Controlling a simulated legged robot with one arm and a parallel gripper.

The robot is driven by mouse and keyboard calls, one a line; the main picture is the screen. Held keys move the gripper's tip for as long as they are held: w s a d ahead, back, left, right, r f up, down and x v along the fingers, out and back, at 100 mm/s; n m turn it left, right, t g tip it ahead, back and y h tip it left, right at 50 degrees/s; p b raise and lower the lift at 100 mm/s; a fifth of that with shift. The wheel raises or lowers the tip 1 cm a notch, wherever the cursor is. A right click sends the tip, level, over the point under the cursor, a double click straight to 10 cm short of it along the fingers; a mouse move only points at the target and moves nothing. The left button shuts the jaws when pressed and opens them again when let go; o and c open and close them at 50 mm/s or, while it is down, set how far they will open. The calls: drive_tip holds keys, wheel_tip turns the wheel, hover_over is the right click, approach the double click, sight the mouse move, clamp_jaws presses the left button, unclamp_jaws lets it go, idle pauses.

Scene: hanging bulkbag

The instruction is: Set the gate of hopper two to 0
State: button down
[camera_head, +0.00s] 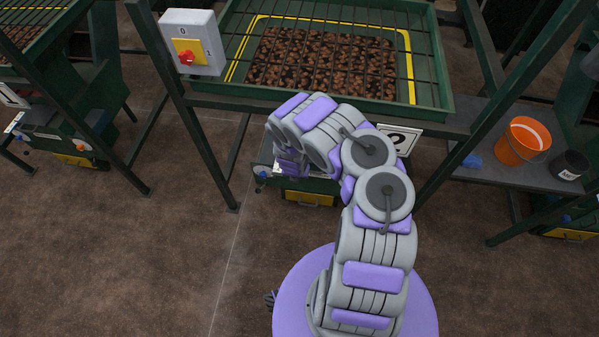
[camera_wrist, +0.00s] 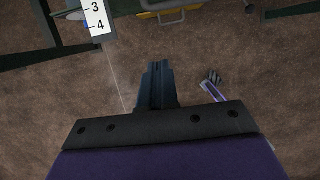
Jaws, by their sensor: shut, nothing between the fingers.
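Hopper two (camera_head: 438,75) is a green frame with a barred tray of brown lumps. Its number sign (camera_head: 403,138) is partly hidden behind my arm. Below the tray, the gate mechanism is mostly covered by my arm in the head view. A white scale (camera_wrist: 97,18) with 3 and 4 visible shows at the top left of the wrist view, with a small blue part at its left edge. The rest of the scale is cut off. My gripper (camera_wrist: 157,66) is shut and empty, over the floor in the wrist picture, apart from the scale.
A grey switch box (camera_head: 205,20) with a red knob hangs on the left post. A yellow-fronted part (camera_head: 308,199) sits low under the hopper. At right, a shelf holds an orange bucket (camera_head: 526,140) and a dark pot (camera_head: 569,166). Green legs flank my arm; the front floor is clear.

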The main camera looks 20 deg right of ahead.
drive_tip(key=w+d+f+b, duration=0.3)
drive_tip(key=w+f+b, duration=0.1)
drive_tip(key=f, duration=0.4)
drive_tip(key=shift+w+d+b, duration=0.2)
drive_tip(key=shift+w+b, duration=0.2)
drive_tip(key=shift+w, duration=0.1)
idle(0.4)
idle(0.5)
